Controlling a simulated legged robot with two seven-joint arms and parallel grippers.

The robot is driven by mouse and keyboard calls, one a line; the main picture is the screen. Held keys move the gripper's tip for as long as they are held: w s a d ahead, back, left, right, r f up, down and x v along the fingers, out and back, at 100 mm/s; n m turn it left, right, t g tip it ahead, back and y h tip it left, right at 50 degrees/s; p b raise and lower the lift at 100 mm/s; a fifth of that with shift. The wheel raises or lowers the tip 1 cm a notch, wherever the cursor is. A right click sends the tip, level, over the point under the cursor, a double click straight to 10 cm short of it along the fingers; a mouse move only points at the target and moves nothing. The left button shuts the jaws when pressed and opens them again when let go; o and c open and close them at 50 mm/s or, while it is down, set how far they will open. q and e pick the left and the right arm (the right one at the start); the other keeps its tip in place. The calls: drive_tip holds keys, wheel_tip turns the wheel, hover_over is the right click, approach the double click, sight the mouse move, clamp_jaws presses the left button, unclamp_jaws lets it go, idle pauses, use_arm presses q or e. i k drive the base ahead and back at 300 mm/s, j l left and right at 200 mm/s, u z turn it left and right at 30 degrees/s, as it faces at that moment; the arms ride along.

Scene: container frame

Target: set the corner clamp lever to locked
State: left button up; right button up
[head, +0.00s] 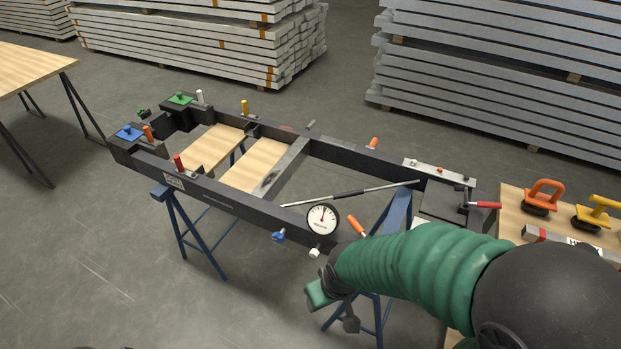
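A dark rectangular frame (240,207) lies across blue trestles. At its right corner, a dark block (443,203) carries a small clamp with a red-handled lever (485,205). The red handle lies about level and points right. I cannot read a locked or unlocked mark on it. My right arm comes in from the right, in front of the frame's near right end. My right gripper (331,302) is low, below the round dial gauge (322,219) and away from the red lever. Its fingers are small and partly hidden, so their opening is unclear. My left gripper is out of view.
Orange (543,195) and yellow (597,212) handled tools stand on a wooden table at the right. An orange handle (357,226) and a blue knob (279,236) sit near the frame's near rail. A thin rod (350,193) crosses the frame. Plank stacks stand behind.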

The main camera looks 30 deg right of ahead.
sight(352, 221)
drive_tip(key=l+u, duration=0.25)
drive_tip(key=l, duration=0.4)
drive_tip(key=l+u, duration=0.25)
drive_tip(key=l, duration=0.45)
